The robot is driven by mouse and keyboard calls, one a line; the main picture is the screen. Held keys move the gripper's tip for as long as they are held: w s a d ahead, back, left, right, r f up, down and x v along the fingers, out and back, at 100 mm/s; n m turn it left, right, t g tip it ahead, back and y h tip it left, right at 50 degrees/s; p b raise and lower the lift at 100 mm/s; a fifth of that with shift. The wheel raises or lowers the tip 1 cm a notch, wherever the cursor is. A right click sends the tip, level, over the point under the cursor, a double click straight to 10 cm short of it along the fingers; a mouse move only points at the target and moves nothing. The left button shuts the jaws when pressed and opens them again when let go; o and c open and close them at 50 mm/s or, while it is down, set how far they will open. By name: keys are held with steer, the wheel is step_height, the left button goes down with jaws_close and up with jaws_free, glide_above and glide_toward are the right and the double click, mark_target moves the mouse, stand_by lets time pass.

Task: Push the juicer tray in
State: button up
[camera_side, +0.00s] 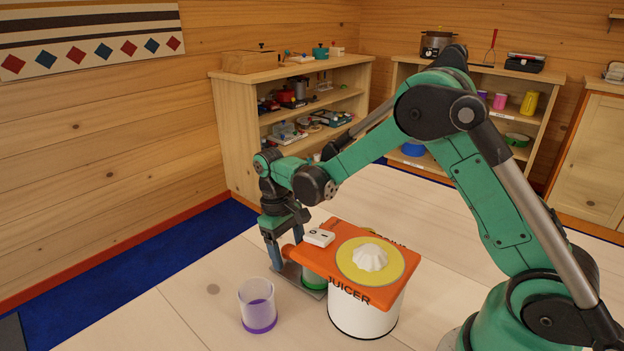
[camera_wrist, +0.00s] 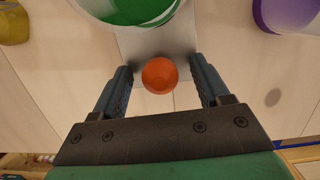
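The juicer (camera_side: 365,305) has a white body, an orange top and a white ribbed cone on a yellow disc. Its grey metal tray (camera_side: 312,292) sticks out at the left under the orange top, and a green cup (camera_side: 315,281) stands on it, partly hidden by the top. In the wrist view the tray (camera_wrist: 160,42) runs under the green cup (camera_wrist: 135,8). An orange round knob (camera_wrist: 159,75) is between my fingers, with gaps on both sides. My gripper (camera_wrist: 162,85) is open, pointing down beside the juicer's left side; the side view shows it too (camera_side: 276,258).
A white switch box (camera_side: 319,237) sits on the orange top. Shelves stand behind.

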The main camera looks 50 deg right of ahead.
steer(key=shift+r, duration=0.1)
steer(key=shift+r, duration=2.95)
steer(key=shift+s+r, duration=0.1)
steer(key=shift+r, duration=0.15)
steer(key=s+r+t, duration=0.4)
steer(key=s+t, duration=0.1)
steer(key=s+r+t, duration=0.2)
steer(key=s, duration=0.1)
steer(key=shift+s+a+r+t, duration=0.1)
steer(key=shift+s+a+t, duration=0.05)
steer(key=shift+a+t, duration=0.25)
steer(key=shift+s+f+t, duration=0.2)
steer(key=shift+s+t, duration=0.4)
steer(key=shift+t, duration=0.2)
